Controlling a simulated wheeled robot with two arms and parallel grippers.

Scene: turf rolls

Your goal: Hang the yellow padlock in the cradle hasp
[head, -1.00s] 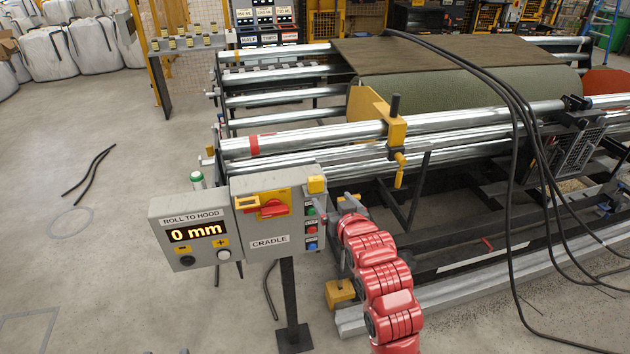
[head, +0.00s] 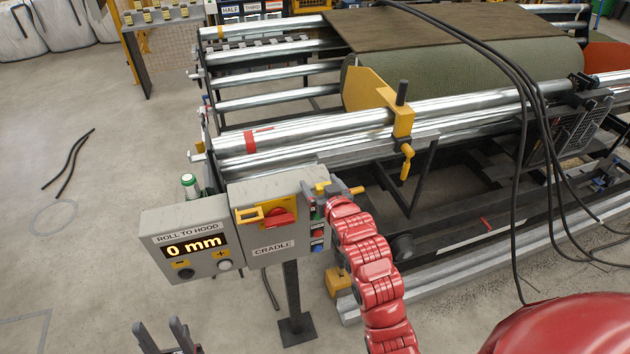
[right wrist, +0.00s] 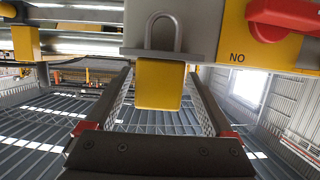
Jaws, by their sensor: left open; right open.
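The yellow padlock (head: 321,187) is at the top right corner of the grey cradle control box, partly hidden by my right gripper. In the right wrist view, which looks upside down, the padlock body (right wrist: 160,85) is between my right gripper's open fingers (right wrist: 160,76), with a gap on each side. Its grey shackle lies against a grey surface. The cradle hasp (head: 251,216) is a yellow slotted piece on the box front beside a red switch handle (head: 281,218). My left gripper (head: 160,328) is open and empty at the bottom left, below the display box.
The display box (head: 190,246) reading 0 mm adjoins the control box (head: 275,186) on a dark post (head: 292,290). Behind are metal rollers (head: 300,132) and a green turf roll (head: 450,95). Black cables (head: 520,200) hang at the right. The floor at left is mostly clear.

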